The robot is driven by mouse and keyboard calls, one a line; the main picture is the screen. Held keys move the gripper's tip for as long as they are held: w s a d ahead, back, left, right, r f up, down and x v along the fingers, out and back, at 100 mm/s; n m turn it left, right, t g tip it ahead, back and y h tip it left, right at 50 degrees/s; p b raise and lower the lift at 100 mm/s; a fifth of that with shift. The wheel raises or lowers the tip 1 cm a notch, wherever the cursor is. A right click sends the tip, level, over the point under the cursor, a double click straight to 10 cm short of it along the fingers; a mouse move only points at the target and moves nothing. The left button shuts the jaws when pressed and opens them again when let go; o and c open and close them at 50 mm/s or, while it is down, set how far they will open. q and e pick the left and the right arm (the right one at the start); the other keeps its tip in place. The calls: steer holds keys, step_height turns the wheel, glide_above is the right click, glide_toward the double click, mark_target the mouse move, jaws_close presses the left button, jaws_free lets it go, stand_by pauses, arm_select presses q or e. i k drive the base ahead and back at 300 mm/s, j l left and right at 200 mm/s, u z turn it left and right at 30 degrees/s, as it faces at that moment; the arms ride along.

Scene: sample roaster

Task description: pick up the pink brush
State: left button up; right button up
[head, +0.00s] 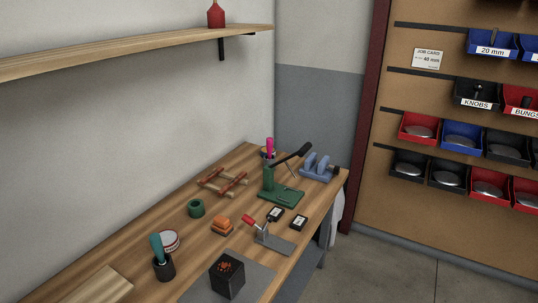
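A pink upright piece (269,146), likely the pink brush, stands at the far end of the wooden workbench (155,265). Its lower part is hidden, and a small holder with blue and yellow (264,154) shows around its base. A green press with a black lever (280,192) stands just in front of it, and the lever reaches up to its right. Neither of my grippers is in view.
A blue machine (317,167) stands right of the press. Nearer are a red rack (222,181), green ring (196,208), orange blocks (222,225), a red-handled tool (268,236), black box (228,276) and dark cup with a teal-handled item (163,266). A shelf (130,47) overhangs the left wall.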

mark_target(270, 140)
steer(key=i+l, duration=0.3)
steer(key=i+l+u, duration=0.1)
steer(key=i+l, duration=0.2)
steer(key=l, duration=0.15)
steer(key=i+l, duration=0.3)
steer(key=i+l+u, duration=0.1)
steer(key=i+l, duration=0.15)
steer(key=l, duration=0.25)
steer(key=i+l+u, duration=0.1)
steer(key=i+l, duration=0.45)
steer(key=l, duration=0.3)
steer(key=i+l+u, duration=0.1)
steer(key=i+l, duration=0.15)
steer(key=l, duration=0.2)
